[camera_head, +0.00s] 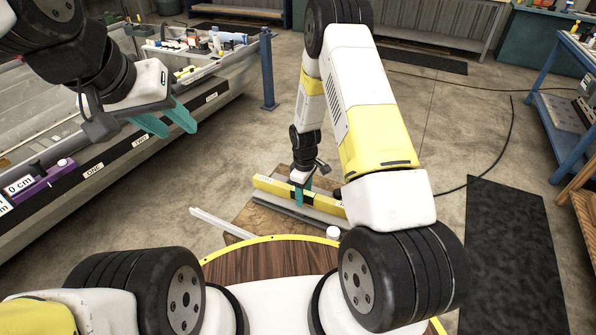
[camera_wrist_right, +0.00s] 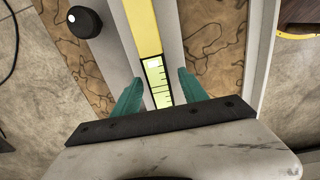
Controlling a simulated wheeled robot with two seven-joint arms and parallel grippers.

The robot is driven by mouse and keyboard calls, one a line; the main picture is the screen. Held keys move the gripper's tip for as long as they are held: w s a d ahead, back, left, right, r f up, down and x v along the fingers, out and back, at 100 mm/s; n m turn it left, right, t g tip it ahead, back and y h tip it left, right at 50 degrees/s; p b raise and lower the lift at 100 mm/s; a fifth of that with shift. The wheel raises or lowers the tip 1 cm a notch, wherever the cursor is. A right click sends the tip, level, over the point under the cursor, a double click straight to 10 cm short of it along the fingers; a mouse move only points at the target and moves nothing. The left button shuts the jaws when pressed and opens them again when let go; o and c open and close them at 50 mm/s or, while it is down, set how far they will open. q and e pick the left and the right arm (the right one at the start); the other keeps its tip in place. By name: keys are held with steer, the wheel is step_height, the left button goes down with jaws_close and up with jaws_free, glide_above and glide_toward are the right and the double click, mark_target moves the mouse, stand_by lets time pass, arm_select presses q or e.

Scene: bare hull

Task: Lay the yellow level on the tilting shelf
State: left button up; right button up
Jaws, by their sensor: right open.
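The yellow level (camera_head: 275,188) lies low near the floor, along a grey rail on a brown patterned board (camera_head: 254,216). My right gripper (camera_head: 303,194) reaches down over it. In the right wrist view the yellow level (camera_wrist_right: 143,28), with a ruled pale end, runs between the two spread teal fingers of my right gripper (camera_wrist_right: 160,90). The fingers are apart, on either side of it; whether they touch it I cannot tell. My left gripper (camera_head: 168,122) is open and empty, above the hull's edge. I cannot say for sure which part is the tilting shelf.
The long grey hull (camera_head: 120,150) runs along the left, with a purple block (camera_head: 40,182) marked 0 cm on its edge. A white strip (camera_head: 220,223) and a round wooden top (camera_head: 262,262) are near the board. A black mat (camera_head: 510,250) lies at right.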

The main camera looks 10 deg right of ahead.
steer(key=shift+r, duration=3.9)
steer(key=shift+r, duration=0.3)
step_height(320, 180, up, 13)
steer(key=d+m+t, duration=0.1)
steer(key=m, duration=0.2)
step_height(320, 180, up, 11)
steer(key=m+t+y, duration=0.1)
steer(key=m+t, duration=0.1)
glide_above(307, 194)
steer(key=s, duration=0.4)
steer(key=s+d+r+m+t, duration=0.1)
steer(key=s+r+m, duration=0.1)
steer(key=s+r, duration=0.4)
steer(key=s+r+m+t+y, duration=0.1)
steer(key=s+r+m+t, duration=0.1)
steer(key=s+r, duration=0.5)
steer(key=s+m, duration=0.1)
steer(key=s, duration=0.5)
steer(key=shift+d+r+m, duration=0.2)
steer(key=shift+d+m, duration=0.1)
steer(key=shift+d, duration=0.05)
